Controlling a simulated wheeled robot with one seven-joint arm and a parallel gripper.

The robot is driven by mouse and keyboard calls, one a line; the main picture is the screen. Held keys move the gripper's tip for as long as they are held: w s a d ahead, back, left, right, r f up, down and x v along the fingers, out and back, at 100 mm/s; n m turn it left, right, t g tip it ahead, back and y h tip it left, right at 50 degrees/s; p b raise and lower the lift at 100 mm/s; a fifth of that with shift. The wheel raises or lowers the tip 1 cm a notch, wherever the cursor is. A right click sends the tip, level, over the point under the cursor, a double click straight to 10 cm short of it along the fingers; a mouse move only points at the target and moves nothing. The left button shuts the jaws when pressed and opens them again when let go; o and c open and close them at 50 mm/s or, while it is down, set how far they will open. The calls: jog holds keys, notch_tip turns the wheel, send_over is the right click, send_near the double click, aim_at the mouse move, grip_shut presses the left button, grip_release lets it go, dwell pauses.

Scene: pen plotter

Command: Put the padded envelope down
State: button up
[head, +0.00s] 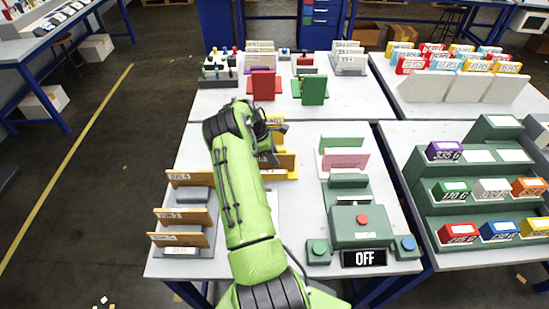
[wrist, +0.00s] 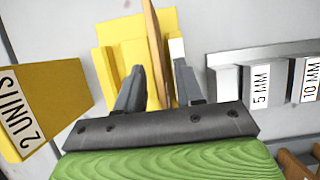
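A thin tan-brown upright panel, which I take for the padded envelope (wrist: 154,45), shows nearly edge-on in the wrist view. It stands in front of a yellow holder (wrist: 110,62). My gripper (wrist: 160,82) has one finger on each side of the panel, with narrow gaps showing beside it, so it looks open around it. The panel's lower edge is hidden behind the gripper body, so I cannot tell what it rests on. In the head view, my gripper (head: 268,140) is over the yellow holder (head: 288,165), largely hidden by my arm.
A yellow block marked 2 UNITS (wrist: 40,105) is left of the gripper; a grey stepped block marked 5 MM (wrist: 260,85) is right. Brown panels in slots (head: 185,215) stand at the table's left. A green machine (head: 360,228) with an OFF sign stands front right.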

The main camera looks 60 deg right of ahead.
jog(key=v, duration=1)
jog(key=shift+w+a+r, duration=0.15)
jog(key=shift+r, duration=0.1)
jog(key=w+a+r+m+t, duration=0.2)
jog(key=w+a+r+t, duration=0.1)
jog(key=a+r, duration=0.85)
jog(key=w+a+r+m+t, duration=0.25)
jog(key=a+r, duration=0.55)
jog(key=a, duration=0.7)
jog(key=s+a+t+y, duration=0.2)
jog(key=s+a+t, duration=0.2)
jog(key=s+a, duration=1.1)
jog(key=a+r+m, duration=0.1)
jog(key=a, duration=0.3)
jog(key=shift+s, duration=0.4)
